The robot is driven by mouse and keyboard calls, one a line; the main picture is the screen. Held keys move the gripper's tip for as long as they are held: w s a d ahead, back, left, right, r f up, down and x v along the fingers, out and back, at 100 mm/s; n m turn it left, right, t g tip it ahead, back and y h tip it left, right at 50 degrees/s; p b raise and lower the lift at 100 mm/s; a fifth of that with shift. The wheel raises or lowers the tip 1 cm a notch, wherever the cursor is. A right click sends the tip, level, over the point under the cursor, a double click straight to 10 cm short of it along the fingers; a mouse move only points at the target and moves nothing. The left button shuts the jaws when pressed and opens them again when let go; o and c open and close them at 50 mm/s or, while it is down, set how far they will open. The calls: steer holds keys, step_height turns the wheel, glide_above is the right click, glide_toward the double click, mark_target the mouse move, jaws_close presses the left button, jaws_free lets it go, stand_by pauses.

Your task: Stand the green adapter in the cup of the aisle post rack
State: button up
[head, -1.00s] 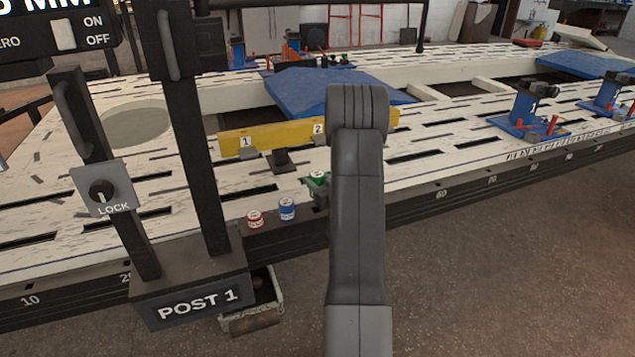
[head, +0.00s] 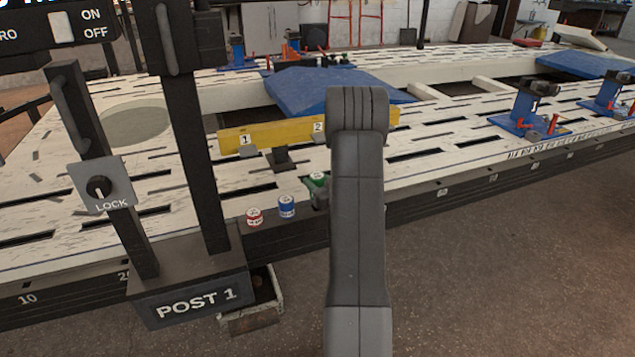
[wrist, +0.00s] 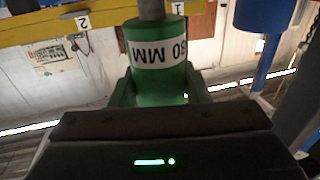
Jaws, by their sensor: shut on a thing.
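The green adapter (wrist: 155,70) fills the middle of the wrist view, with a white band lettered "80 MM" upside down and a grey stem at its top. My gripper (wrist: 158,88) is shut on it, one finger on each side. In the head view the adapter (head: 318,182) shows only in part, left of my arm, which hides the rest and most of the gripper. The red adapter (head: 254,216) and blue adapter (head: 287,206) stand on a dark rack (head: 285,236) beside the post marked POST 1. I cannot make out an empty cup.
A yellow bar (head: 270,134) with numbered tags crosses the bench behind the adapters. The black post (head: 200,170) and the LOCK knob box (head: 103,187) stand at the left. A crate (head: 250,319) sits below the rack. Floor at the right is clear.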

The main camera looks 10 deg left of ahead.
steer(key=shift+f+b, duration=1.9)
steer(key=shift+f, duration=0.2)
steer(key=o, duration=1.3)
steer(key=shift+r, duration=0.1)
steer(key=p+v, duration=0.3)
steer(key=v, duration=1)
steer(key=shift+s+d, duration=0.3)
steer(key=x, duration=0.4)
steer(key=b+x, duration=0.1)
steer(key=x, duration=0.4)
steer(key=b+x, duration=0.1)
steer(key=x, duration=0.4)
steer(key=shift+r, duration=0.45)
